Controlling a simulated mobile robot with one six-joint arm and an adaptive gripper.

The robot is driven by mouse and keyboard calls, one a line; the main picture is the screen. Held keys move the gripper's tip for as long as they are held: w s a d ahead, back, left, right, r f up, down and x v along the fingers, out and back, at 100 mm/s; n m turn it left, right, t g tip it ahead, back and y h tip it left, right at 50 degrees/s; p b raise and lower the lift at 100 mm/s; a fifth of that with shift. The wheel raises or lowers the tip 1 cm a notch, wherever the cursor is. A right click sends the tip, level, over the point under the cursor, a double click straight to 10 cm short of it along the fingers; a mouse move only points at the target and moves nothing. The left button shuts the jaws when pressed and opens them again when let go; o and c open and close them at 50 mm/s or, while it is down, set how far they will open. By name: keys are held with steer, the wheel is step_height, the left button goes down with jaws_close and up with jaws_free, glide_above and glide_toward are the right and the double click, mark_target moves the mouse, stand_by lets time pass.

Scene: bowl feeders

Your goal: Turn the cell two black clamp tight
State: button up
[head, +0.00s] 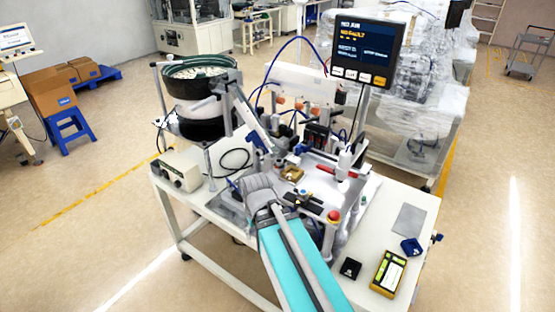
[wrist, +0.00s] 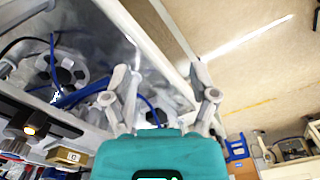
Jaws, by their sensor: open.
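My teal and grey arm reaches over the table from the front, and its grey end lies at the left front of the work cell (head: 352,205). In the wrist view my gripper (wrist: 160,75) has its two grey fingers spread wide with nothing between them. In the head view the fingertips are hard to make out against the arm. Small black parts (head: 300,199) sit on the cell just right of my arm's end, and darker black blocks (head: 317,135) stand further back. I cannot tell which of these is the cell two clamp, or how tight it is.
A bowl feeder (head: 200,75) stands at the back left and a lit screen (head: 367,52) at the back right. A red button (head: 334,216) is right of my arm. A yellow device (head: 388,273) and a blue block (head: 411,246) lie at the front right. Blue tubing (wrist: 80,95) runs close by.

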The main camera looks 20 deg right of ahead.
steer(key=w+d+r+n+p, duration=0.2)
steer(key=w+d+r+p, duration=0.25)
steer(key=w, duration=0.25)
steer(key=w+d+r+n+p, duration=0.2)
steer(key=w+d+r+p, duration=0.1)
steer(key=w+r+p, duration=0.35)
step_height(320, 180, up, 8)
steer(key=n+p, duration=0.3)
steer(key=p, duration=0.5)
glide_above(279, 161)
steer(key=shift+w+d, duration=0.1)
steer(key=shift+f+b, duration=0.15)
steer(key=shift+b, duration=0.15)
step_height(279, 161, down, 13)
steer(key=b, duration=1.3)
steer(key=shift+f, duration=0.2)
